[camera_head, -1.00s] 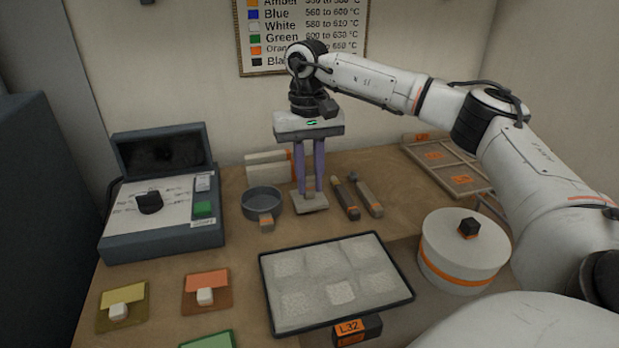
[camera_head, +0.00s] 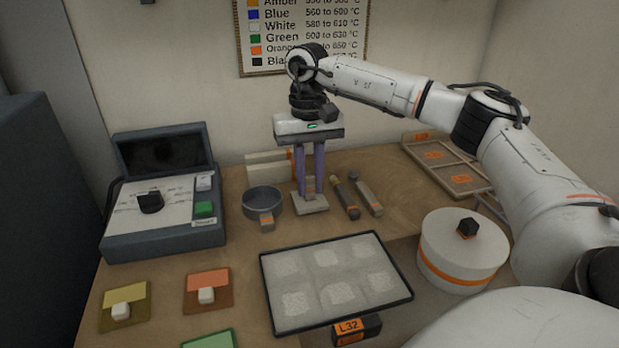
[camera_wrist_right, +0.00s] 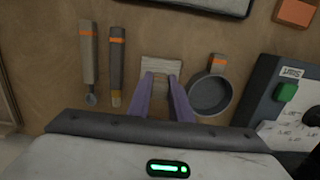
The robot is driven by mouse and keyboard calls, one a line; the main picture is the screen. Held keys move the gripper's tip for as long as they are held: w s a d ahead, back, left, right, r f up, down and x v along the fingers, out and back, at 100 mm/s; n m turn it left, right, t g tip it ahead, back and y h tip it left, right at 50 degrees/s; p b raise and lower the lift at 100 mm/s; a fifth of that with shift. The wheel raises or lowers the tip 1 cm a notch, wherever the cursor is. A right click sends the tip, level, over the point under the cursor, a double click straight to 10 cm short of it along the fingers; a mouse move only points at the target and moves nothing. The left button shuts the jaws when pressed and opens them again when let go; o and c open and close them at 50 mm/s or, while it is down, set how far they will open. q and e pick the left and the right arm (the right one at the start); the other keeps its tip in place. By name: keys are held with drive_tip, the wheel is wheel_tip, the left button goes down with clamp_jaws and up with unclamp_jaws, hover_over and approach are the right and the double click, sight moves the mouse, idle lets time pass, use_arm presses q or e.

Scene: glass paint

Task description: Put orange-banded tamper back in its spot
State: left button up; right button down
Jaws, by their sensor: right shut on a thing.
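My right gripper (camera_head: 311,194) points straight down at the back of the table, its two purple fingers shut on a small upright handle (camera_head: 309,184). I take this handle to be the tamper's; its orange band is hard to make out. A pale square plate (camera_head: 310,205) is directly below the fingertips, at or just above the tabletop; I cannot tell whether it touches. In the right wrist view the plate (camera_wrist_right: 161,66) lies just past the fingertips (camera_wrist_right: 162,80). My left gripper is out of view.
A grey round pan (camera_head: 262,198) stands left of the gripper; two long tools (camera_head: 344,198) lie to its right. A pale block (camera_head: 266,170) is behind. In front is a black-rimmed tray (camera_head: 336,325). A control box (camera_head: 165,238) stands left, a lidded white pot (camera_head: 462,250) right.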

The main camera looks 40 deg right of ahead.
drive_tip(key=shift+f, duration=0.35)
idle(0.7)
drive_tip(key=c, duration=1.5)
unclamp_jaws()
drive_tip(key=shift+c, duration=0.2)
drive_tip(key=r, duration=1)
drive_tip(key=shift+w+d+r, duration=0.1)
drive_tip(key=shift+w+r, duration=0.05)
drive_tip(key=shift+w, duration=0.1)
